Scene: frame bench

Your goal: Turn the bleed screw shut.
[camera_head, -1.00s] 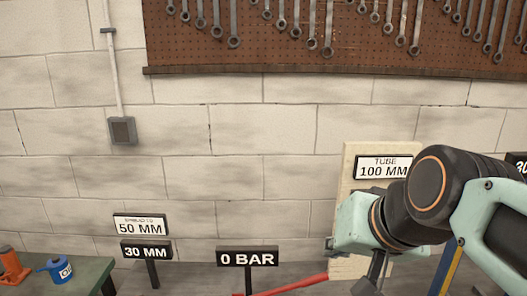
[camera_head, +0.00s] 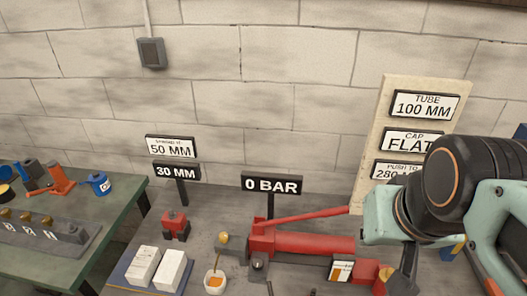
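I cannot tell which small part is the bleed screw. My gripper (camera_head: 402,284) hangs at the lower right, by the pump's right end. Its fingertips are cut off or too small to read, so its opening and any contact are unclear.
A white cup (camera_head: 215,281) with orange contents stands in front of the pump. White blocks (camera_head: 157,267) and a small red jack (camera_head: 175,225) are to the left. A board of signs (camera_head: 372,150) stands behind my arm. A green table (camera_head: 110,213) with tools is at far left.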

